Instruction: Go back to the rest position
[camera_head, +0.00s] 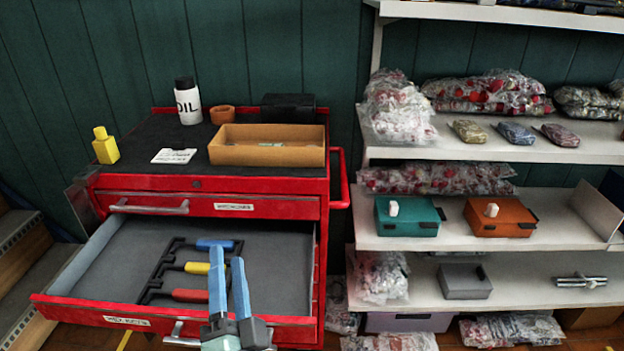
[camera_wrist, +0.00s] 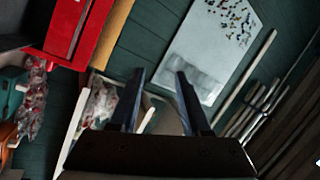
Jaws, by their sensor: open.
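My gripper (camera_head: 229,278) shows at the lower middle of the head view, in front of the open drawer. Its two long blue fingers point up and stand apart with nothing between them. In the wrist view the dark fingers (camera_wrist: 158,100) are also apart and empty. The open drawer (camera_head: 90,318) of the red tool cabinet (camera_head: 260,206) holds a black rack (camera_head: 152,284) with blue (camera_head: 215,244), yellow (camera_head: 197,268) and red (camera_head: 190,295) handled tools. My gripper overlaps the right end of the rack in the picture; I cannot tell its height above the drawer.
On the cabinet top are an oil bottle (camera_head: 188,104), a yellow bottle (camera_head: 105,146), a cardboard tray (camera_head: 267,154) and a black box (camera_head: 288,107). White shelves (camera_head: 470,152) at right hold bagged goods, a teal box (camera_head: 407,218) and an orange box (camera_head: 499,218). A red side handle (camera_head: 340,180) juts out.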

